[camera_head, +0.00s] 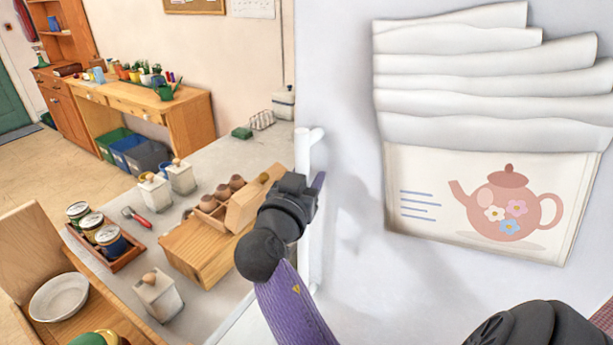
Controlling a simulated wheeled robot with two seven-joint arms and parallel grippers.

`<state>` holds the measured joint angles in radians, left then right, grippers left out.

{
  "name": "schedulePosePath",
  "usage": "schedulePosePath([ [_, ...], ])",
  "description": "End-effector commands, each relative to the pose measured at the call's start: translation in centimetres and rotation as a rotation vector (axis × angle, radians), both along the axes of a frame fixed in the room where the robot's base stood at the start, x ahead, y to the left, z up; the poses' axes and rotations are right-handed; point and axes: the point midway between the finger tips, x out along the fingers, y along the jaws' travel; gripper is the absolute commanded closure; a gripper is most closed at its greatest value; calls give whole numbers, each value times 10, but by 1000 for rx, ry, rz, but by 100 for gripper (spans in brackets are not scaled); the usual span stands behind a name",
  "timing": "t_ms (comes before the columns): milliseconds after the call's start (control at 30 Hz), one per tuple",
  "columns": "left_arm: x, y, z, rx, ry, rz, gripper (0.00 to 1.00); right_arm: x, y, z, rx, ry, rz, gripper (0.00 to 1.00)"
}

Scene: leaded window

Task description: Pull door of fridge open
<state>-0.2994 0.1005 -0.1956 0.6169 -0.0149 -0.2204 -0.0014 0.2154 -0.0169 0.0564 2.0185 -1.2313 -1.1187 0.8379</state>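The white fridge door (338,70) fills the right half of the head view. Its white vertical bar handle (304,152) runs along the door's left edge. My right gripper (314,186), dark grey at the end of a purple arm, is at the handle and covers its middle stretch. The handle shows above and below the gripper. The fingertips are mostly hidden, so I cannot tell whether they are closed around the bar. No gap at the door's edge can be made out. My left gripper is out of view.
A printed teapot cloth (420,225) hangs on the door under folded white cloth. Left of the door, a grey counter (190,215) holds an egg rack (210,207), white canisters (181,178), a jar tray (120,260) and a wooden block. A wooden desk (190,118) stands farther back.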

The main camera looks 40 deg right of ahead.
Motion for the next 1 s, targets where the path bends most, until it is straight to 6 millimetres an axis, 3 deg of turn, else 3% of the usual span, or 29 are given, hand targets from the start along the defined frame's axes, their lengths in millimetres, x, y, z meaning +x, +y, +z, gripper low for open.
schedulePosePath([
  [33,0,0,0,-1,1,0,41,0,0,0,0,0,0,67],
  [200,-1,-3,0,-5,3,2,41,0,0,0,0,0,0,100],
  [567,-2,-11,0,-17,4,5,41,0,0,0,0,0,0,100],
  [1000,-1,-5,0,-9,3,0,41,0,0,0,0,0,0,100],
])
